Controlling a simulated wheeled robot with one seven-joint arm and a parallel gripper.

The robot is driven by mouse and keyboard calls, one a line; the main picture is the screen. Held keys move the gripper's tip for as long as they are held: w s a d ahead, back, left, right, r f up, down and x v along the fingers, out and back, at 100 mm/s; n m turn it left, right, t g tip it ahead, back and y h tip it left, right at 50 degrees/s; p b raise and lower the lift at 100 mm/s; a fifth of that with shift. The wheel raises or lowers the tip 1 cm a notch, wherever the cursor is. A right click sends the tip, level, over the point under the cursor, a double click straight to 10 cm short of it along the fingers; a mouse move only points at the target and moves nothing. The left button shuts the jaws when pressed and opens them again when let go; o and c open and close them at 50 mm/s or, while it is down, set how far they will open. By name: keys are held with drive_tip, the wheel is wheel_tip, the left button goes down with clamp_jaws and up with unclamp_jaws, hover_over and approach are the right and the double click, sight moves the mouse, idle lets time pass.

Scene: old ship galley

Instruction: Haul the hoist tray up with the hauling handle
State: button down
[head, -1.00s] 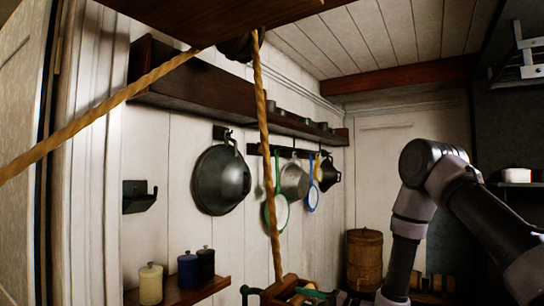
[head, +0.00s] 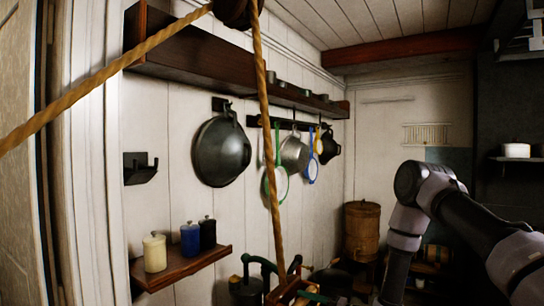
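A tan rope (head: 265,110) comes in from the left edge, meets a dark wooden pulley block (head: 233,10) at the top, and runs down from it. Its lower end meets a reddish wooden piece (head: 284,292) at the bottom edge. This piece is cut off by the frame, so I cannot tell whether it is the hauling handle or part of the hoist tray. No whole tray shows. My arm comes in from the right, bends and runs down out of the picture. My gripper is below the frame, so its hold is hidden.
A small wall shelf (head: 190,268) with several jars stands at lower left. Pans hang on the left wall, including a large dark one (head: 222,150), under a long dark shelf (head: 180,65). Green pipework (head: 262,266) is near the rope's lower end. A wooden barrel (head: 361,230) stands behind.

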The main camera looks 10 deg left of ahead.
wheel_tip(320, 180, down, 11)
drive_tip(key=d, duration=0.1)
drive_tip(key=shift+w, duration=0.2)
drive_tip(key=shift+f, duration=0.1)
wheel_tip(320, 180, down, 8)
drive_tip(key=d, duration=0.1)
drive_tip(key=shift+w, duration=0.15)
drive_tip(key=shift+f, duration=0.1)
drive_tip(key=shift+c, duration=1.2)
unclamp_jaws()
drive_tip(key=shift+f, duration=0.1)
drive_tip(key=shift+d, duration=0.1)
